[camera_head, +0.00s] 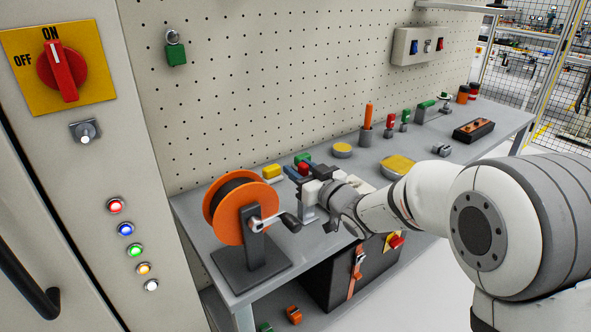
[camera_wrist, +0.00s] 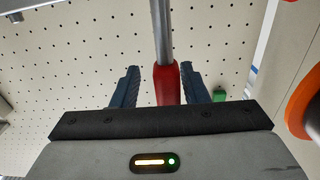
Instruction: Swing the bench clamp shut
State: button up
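In the wrist view a red grip (camera_wrist: 166,86) on a grey rod lies between the two fingers of my gripper (camera_wrist: 160,88). I take it for the bench clamp's lever. The fingers are spread, with a clear gap on the left of the grip; the grip lies close to the right finger, and I cannot tell if they touch. In the head view my gripper (camera_head: 310,190) is over the front of the bench, right of the orange spool.
The orange spool (camera_head: 216,216) with its crank stands close left of my gripper. Yellow block (camera_head: 272,172) and small coloured parts lie just behind it. The workbench (camera_head: 200,235) backs onto a pegboard (camera_head: 270,80). A dark box (camera_head: 335,285) stands below.

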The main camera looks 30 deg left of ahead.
jog(key=shift+f, duration=0.1)
jog(key=shift+s+d, duration=0.1)
jog(key=v, duration=0.7)
jog(key=shift+d, duration=0.25)
dwell(0.4)
